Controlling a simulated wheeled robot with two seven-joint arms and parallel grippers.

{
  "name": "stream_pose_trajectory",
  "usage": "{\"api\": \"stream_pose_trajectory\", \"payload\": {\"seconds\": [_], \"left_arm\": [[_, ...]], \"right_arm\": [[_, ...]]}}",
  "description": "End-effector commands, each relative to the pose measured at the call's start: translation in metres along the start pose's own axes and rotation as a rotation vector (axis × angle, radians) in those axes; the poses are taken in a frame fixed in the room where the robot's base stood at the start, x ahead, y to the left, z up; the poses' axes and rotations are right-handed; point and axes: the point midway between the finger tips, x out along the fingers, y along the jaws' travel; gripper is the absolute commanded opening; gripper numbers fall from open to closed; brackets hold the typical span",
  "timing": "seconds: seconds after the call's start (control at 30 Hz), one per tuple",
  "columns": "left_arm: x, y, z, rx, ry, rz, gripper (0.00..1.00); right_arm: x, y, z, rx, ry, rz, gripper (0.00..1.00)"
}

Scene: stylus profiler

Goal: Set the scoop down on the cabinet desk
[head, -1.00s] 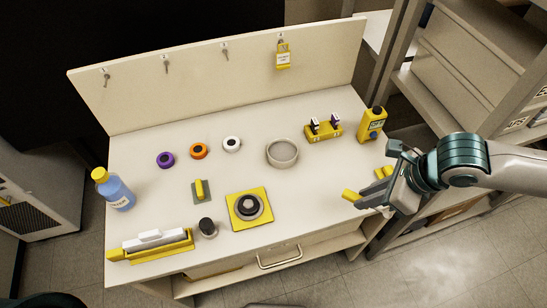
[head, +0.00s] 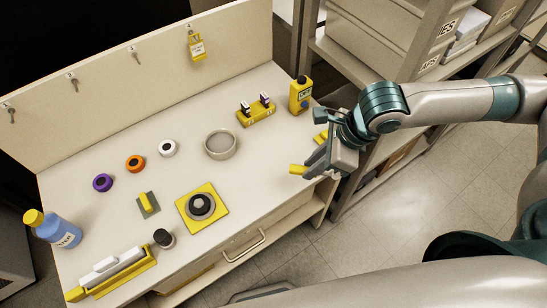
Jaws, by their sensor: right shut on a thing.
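My right gripper (head: 318,162) is shut on a yellow thing, which I take to be the scoop (head: 298,169). One yellow end sticks out to the left of the fingers. Another yellow part shows behind the gripper; the fingers hide the middle. The gripper is at the right end of the cabinet desk (head: 262,190), near its front corner. I cannot tell whether the held thing touches the desktop. My left gripper is not in view.
A round grey dish (head: 220,145), a yellow block with two slides (head: 257,110) and a yellow meter (head: 300,95) stand nearby. A yellow pad with a dark knob (head: 201,205) is further left. Bare desktop lies between dish, pad and gripper. A shelf rack (head: 385,50) stands right.

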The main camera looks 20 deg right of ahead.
Motion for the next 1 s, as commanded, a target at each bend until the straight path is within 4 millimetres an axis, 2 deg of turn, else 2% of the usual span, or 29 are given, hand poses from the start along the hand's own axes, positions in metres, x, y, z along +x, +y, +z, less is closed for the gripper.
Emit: {"api": "stream_pose_trajectory", "payload": {"seconds": [0.53, 0.7, 1.0], "left_arm": [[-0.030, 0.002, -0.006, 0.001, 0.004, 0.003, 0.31], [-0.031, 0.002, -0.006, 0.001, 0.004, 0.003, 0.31], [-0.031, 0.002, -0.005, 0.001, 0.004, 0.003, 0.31]], "right_arm": [[0.078, -0.055, 0.049, 0.000, 0.000, 0.000, 0.00], [0.088, -0.060, 0.052, -0.001, 0.001, 0.000, 0.00], [0.088, -0.061, 0.052, -0.001, 0.000, -0.001, 0.00]]}}
